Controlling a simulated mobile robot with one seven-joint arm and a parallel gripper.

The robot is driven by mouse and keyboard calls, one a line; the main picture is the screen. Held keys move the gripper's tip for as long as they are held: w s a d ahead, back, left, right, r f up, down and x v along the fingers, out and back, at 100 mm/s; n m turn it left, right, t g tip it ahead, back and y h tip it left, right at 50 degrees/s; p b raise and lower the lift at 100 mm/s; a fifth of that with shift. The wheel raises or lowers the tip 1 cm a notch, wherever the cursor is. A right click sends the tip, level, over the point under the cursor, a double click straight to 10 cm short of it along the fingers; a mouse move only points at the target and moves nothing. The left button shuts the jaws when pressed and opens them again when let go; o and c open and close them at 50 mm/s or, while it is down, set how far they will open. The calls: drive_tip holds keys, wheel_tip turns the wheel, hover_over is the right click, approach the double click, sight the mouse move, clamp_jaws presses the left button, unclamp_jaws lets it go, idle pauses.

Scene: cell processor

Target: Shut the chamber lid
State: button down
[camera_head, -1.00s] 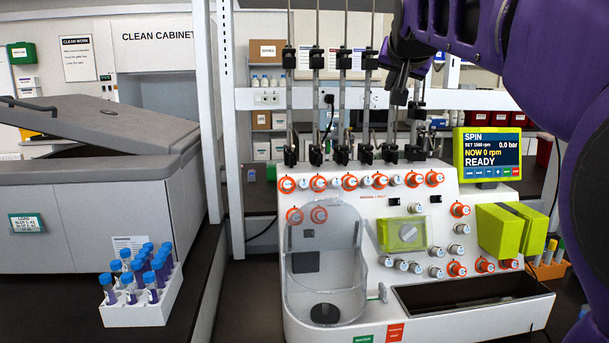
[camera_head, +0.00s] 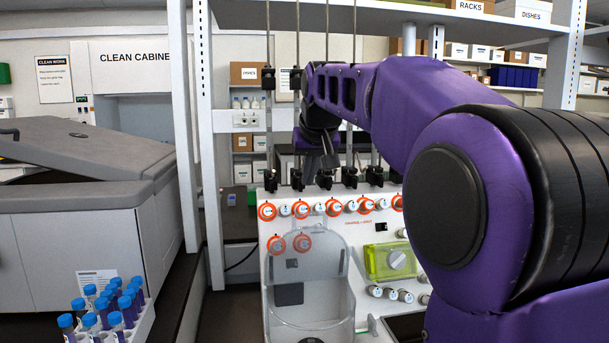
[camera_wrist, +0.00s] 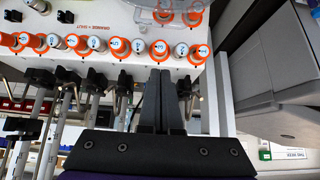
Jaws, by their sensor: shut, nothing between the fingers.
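The white cell processor (camera_head: 378,222) stands at the centre of the head view. A clear, curved chamber cover (camera_head: 342,275) is on its front left, and whether it stands open or shut I cannot tell. The top edge of the clear chamber part also shows in the wrist view (camera_wrist: 150,5). My gripper (camera_head: 325,160) is shut and empty, above and behind the row of orange-ringed knobs, among the upright rods. In the wrist view my fingers (camera_wrist: 160,100) point toward the knob row, apart from the chamber. My arm hides the processor's right side and its screen.
Several upright rods with black clamps (camera_head: 297,180) crowd around my gripper. A large grey machine with a raised lid (camera_head: 75,160) stands at the left. A white rack of blue-capped tubes (camera_head: 145,328) is at lower left. A white shelf post (camera_head: 204,150) stands between.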

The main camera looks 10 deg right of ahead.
drive_tip(key=x, duration=0.4)
drive_tip(key=b+x, duration=0.1)
drive_tip(key=x, duration=0.1)
drive_tip(key=shift+s+f, duration=0.2)
drive_tip(key=shift+f, duration=0.2)
drive_tip(key=shift+s+f+b, duration=0.2)
drive_tip(key=shift+s, duration=0.6)
drive_tip(key=shift+s+f+b, duration=0.15)
drive_tip(key=shift+s, duration=0.65)
drive_tip(key=shift+s+f, duration=0.1)
